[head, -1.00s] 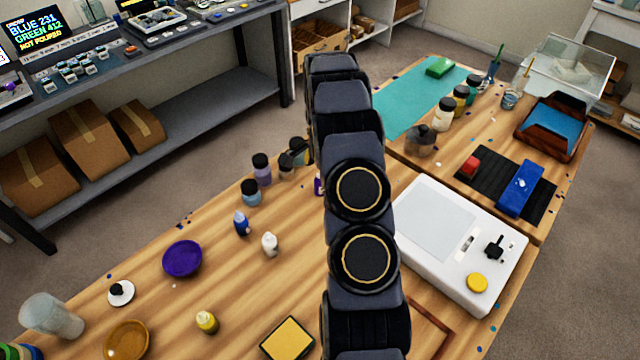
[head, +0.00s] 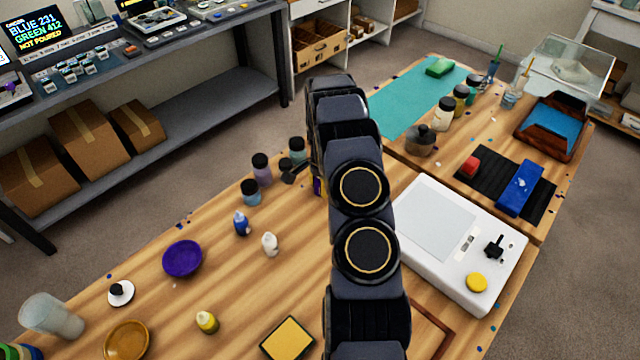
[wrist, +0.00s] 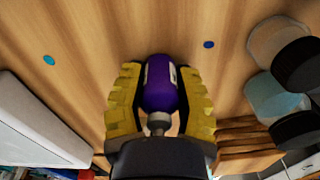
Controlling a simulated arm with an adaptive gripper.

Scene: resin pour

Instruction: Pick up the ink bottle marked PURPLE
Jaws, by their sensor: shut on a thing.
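A purple ink bottle (wrist: 160,88) with a pale nozzle and a white label edge sits between the yellow-padded fingers of my gripper (wrist: 160,108) in the wrist view. The fingers are shut on it from both sides, and its nozzle end points toward my palm. The writing on its label cannot be read. In the head view my arm hides most of the bottle; only a small purple sliver (head: 317,187) shows at the arm's left edge. I cannot tell whether the bottle touches the table.
A blue bottle (head: 241,224) and a white bottle (head: 270,244) stand left of my arm. Several dark-lidded jars, including one with lilac contents (head: 262,172), stand close behind. A white machine (head: 452,255) is at the right. Bare wood lies around a purple bowl (head: 182,259).

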